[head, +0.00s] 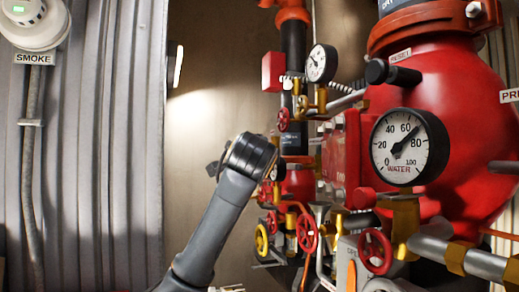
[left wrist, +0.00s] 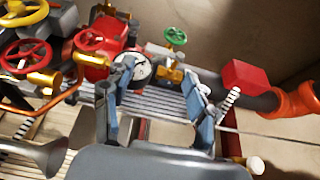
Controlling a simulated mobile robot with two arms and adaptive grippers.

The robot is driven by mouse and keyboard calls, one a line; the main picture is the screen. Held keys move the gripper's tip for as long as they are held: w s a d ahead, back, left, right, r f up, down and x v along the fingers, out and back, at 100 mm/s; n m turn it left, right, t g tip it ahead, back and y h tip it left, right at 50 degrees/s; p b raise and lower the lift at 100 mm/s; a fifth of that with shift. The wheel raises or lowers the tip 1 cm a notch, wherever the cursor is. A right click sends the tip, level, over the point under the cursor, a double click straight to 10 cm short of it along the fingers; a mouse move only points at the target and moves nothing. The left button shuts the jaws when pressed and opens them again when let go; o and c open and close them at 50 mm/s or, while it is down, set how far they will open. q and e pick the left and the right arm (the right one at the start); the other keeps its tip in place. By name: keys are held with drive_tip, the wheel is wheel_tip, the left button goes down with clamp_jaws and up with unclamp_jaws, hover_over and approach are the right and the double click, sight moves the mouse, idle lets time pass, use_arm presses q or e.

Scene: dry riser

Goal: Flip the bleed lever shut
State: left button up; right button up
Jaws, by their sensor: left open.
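My left gripper (left wrist: 160,95) is open in the left wrist view. Its two blue-grey fingers stand apart with nothing held between them. Beyond the fingers are a small white gauge (left wrist: 133,68) and a brass valve (left wrist: 170,76) with a green handwheel (left wrist: 175,37). In the head view my left arm's dark wrist (head: 250,156) stands left of the red pipework, and the fingers are hidden. I cannot clearly pick out the bleed lever in either view. My right gripper is not in view.
A large red valve body (head: 440,100) with a water gauge (head: 409,147) fills the right. Red handwheels (head: 306,231) and a yellow one (head: 262,240) sit low. A red box (left wrist: 246,76) and orange pipe (left wrist: 298,100) are right of my fingers. The corrugated wall (head: 110,120) is at left.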

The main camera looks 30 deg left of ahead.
use_arm(q)
drive_tip(key=p+x, duration=0.3)
drive_tip(key=x, duration=0.5)
drive_tip(key=shift+w+a+f+p, duration=0.1)
drive_tip(key=shift+w+a+p, duration=0.15)
drive_tip(key=shift+p, duration=0.1)
drive_tip(key=shift+w, duration=0.15)
drive_tip(key=shift+w+a+f, duration=0.1)
drive_tip(key=shift+f, duration=0.05)
drive_tip(key=shift+c, duration=0.2)
drive_tip(key=c, duration=1.1)
drive_tip(key=shift+c, duration=0.2)
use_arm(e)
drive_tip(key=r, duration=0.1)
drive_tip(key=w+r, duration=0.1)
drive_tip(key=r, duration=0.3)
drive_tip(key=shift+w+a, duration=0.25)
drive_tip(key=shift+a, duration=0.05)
